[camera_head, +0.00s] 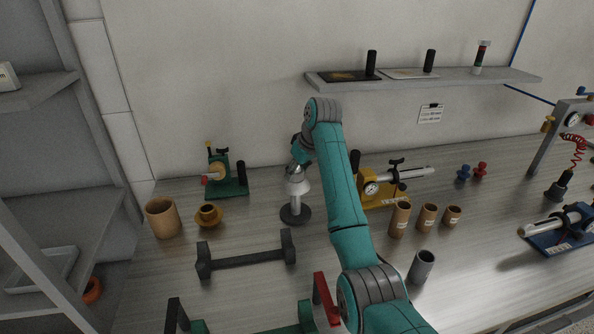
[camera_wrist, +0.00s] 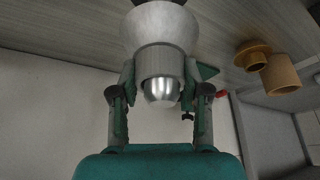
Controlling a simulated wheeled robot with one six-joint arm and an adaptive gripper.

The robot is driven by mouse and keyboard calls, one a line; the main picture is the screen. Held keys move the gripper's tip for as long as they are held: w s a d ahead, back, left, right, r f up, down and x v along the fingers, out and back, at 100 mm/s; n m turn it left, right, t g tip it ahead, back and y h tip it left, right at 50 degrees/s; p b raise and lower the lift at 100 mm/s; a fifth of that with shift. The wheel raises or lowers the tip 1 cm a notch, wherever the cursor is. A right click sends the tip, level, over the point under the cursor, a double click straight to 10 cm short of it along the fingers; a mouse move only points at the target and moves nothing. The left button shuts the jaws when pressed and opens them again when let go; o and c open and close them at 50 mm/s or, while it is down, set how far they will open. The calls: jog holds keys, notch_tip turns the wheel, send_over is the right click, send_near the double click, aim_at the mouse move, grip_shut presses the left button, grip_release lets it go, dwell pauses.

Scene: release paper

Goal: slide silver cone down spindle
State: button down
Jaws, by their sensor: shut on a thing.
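The silver cone (camera_head: 298,187) is on the upright spindle, above its dark round base (camera_head: 295,215). A length of pale spindle shaft (camera_head: 296,204) shows between the cone and the base. My gripper (camera_head: 296,171) reaches in from above. In the wrist view, my gripper (camera_wrist: 160,88) is shut on the cone's narrow collar, one finger on each side. The cone (camera_wrist: 160,28) flares away from my gripper there. The spindle's rounded metal tip (camera_wrist: 160,90) sticks out through the collar between the fingers.
A green clamp device (camera_head: 228,175) stands left of the spindle, and a yellow gauge device (camera_head: 383,187) stands right. A dark bar stand (camera_head: 246,259) lies in front. Brown cups (camera_head: 163,218) and tubes (camera_head: 400,219) stand to both sides. A shelf (camera_head: 440,80) hangs behind.

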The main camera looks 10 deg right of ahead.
jog(key=shift+s+f, duration=0.25)
jog(key=shift+f, duration=1.05)
jog(key=shift+c, duration=2.3)
grip_release()
jog(key=shift+s+r, duration=0.1)
jog(key=v, duration=0.6)
jog(key=w+v, duration=0.1)
jog(key=v, duration=0.2)
jog(key=shift+r, duration=0.55)
